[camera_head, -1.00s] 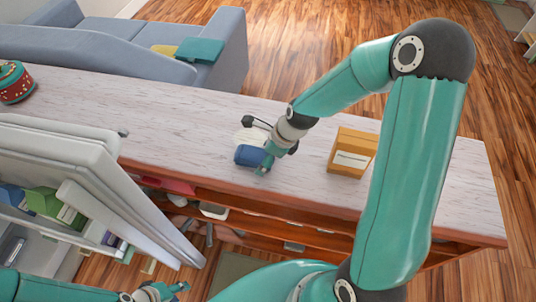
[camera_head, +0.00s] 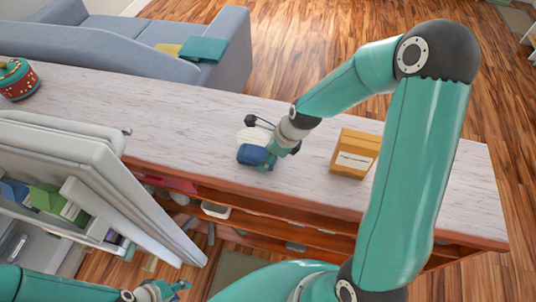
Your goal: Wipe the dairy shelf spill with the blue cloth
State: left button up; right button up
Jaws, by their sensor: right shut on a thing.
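The blue cloth (camera_head: 251,156) is a small dark blue bundle at the near side of the pale counter. My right gripper (camera_head: 270,152) reaches down from the right and is shut on it. I cannot tell whether the cloth touches the counter. A whitish round patch or object (camera_head: 253,135) shows just behind the cloth, partly hidden by the gripper; I cannot tell which it is. My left gripper (camera_head: 170,290) is low at the bottom left, away from the counter, and its finger opening is unclear. No spill on a dairy shelf can be made out.
A yellow-brown box (camera_head: 353,153) stands on the pale counter (camera_head: 185,125) to the right of the cloth. A red pot with a teal lid (camera_head: 17,80) stands at far left. An open white fridge door (camera_head: 120,200) with cartons juts in at left. Open shelves (camera_head: 275,228) lie below the counter.

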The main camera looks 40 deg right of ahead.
jog(key=shift+r+p, duration=3.4)
jog(key=shift+p, duration=0.15)
